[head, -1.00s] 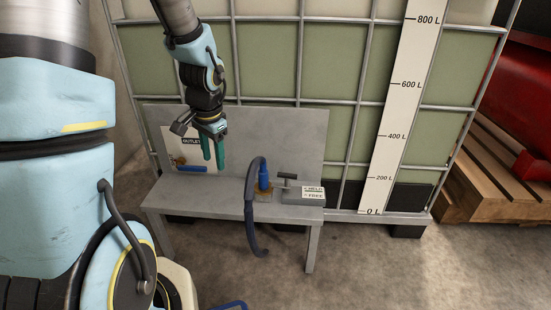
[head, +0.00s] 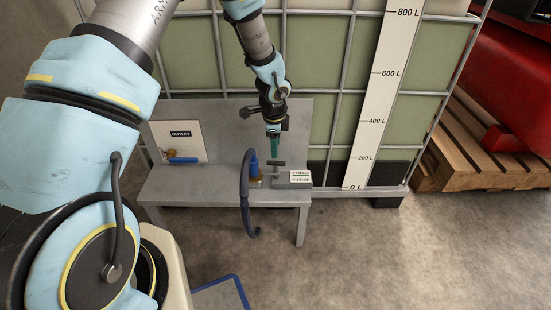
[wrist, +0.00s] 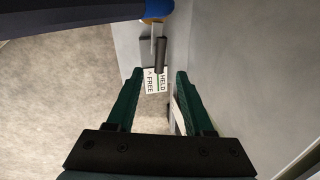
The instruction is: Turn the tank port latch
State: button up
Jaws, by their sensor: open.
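The latch has a dark bar handle (head: 278,163) on a short post, on the grey bench beside the blue hose fitting (head: 254,170). Its white label (head: 301,176) reads HELD and FREE. The dark handle also shows in the wrist view (wrist: 161,55), just beyond the fingertips, with the label (wrist: 152,80) below it. My gripper (head: 273,148) has green fingers and hangs pointing down above the handle, apart from it. In the wrist view, my gripper (wrist: 160,74) is open with nothing between the fingers. The handle's base is partly hidden.
A dark blue hose (head: 245,200) arches from the fitting over the bench's front edge. An outlet panel (head: 178,143) with a blue-handled valve stands at the bench's left. The caged tank (head: 340,85) is behind, and a wooden pallet (head: 470,140) at right.

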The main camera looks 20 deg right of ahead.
aim_at(276, 162)
jog(key=f, duration=0.2)
jog(key=w+f, duration=0.1)
jog(key=f, duration=0.4)
jog(key=shift+w+d+f+b, duration=0.15)
jog(key=shift+d+f+b, duration=0.05)
jog(key=shift+d+b, duration=0.2)
grip_shut()
